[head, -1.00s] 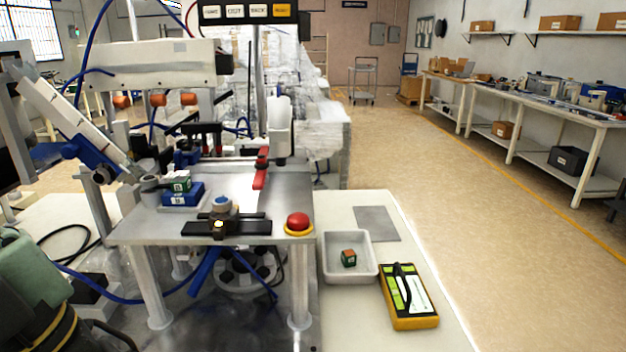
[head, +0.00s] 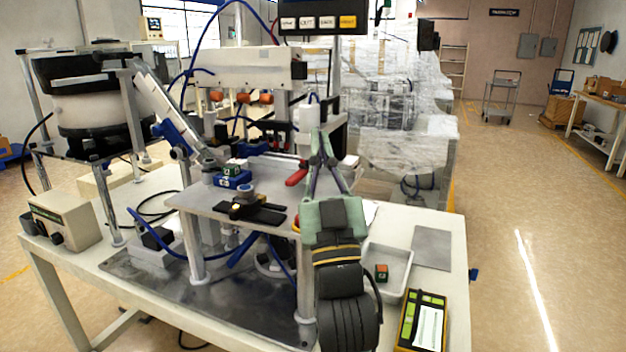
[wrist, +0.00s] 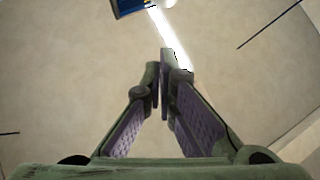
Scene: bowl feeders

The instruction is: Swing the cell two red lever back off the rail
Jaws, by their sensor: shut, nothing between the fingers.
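The red lever (head: 297,177) shows at the right side of the metal fixture plate (head: 272,178) in the head view. Its visible part slants up to the right, and the rest is hidden behind my gripper or the fixture. My gripper (head: 320,138) points upward in the head view, just right of the lever and in front of the white post. Its fingertips are together with nothing between them. Whether it touches the lever cannot be told. In the wrist view the closed fingers (wrist: 161,78) show against bare floor; the lever is not in that view.
A black bracket with a yellow part (head: 256,211) lies on the plate's front edge. A blue block with a green cube (head: 232,177) sits at the plate's left. A white tray (head: 402,254) with a small cube and a yellow-green device (head: 422,322) lie right of my arm.

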